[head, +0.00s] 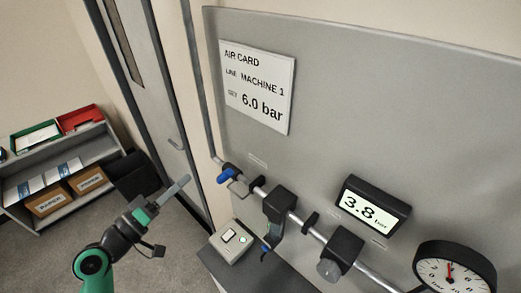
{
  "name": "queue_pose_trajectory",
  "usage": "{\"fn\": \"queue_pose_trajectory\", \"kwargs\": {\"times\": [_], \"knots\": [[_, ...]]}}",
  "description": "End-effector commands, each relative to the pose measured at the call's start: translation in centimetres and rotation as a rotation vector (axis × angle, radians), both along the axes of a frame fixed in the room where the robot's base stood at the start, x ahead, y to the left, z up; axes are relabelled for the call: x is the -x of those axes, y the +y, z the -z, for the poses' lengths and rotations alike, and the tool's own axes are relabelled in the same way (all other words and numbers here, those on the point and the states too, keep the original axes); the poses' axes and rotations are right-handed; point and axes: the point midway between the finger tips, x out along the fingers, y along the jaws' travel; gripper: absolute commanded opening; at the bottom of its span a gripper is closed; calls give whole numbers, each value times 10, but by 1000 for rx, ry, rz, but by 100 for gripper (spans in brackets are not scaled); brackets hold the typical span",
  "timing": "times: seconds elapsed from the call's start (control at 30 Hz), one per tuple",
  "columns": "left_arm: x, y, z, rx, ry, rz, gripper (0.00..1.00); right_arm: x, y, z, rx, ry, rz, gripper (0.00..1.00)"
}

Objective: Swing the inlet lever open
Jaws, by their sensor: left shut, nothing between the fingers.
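The inlet lever (225,175) is a small blue handle on the valve at the left, upper end of the pipe run on the grey panel. It points left and down from the valve body; I cannot tell its exact angle to the pipe. My left gripper (181,183) is shut and empty, to the left of the lever and a little lower in the head view, with a gap between them. My right gripper is not in view.
Down the pipe sit a filter unit (278,204), a regulator knob (330,268) and a round gauge (455,272). A display (371,208) reads 3.8 bar. The air card (257,87) says 6.0 bar. A switch box (231,240) stands below the lever. A shelf (70,205) is left.

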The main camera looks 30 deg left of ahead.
Motion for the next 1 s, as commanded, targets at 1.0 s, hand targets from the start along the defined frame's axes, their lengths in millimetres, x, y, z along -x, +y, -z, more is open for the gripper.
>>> {"fn": "queue_pose_trajectory", "kwargs": {"times": [1.0], "knots": [[-80, -31, 9, 42, 2, -1, 0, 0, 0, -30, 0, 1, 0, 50]]}}
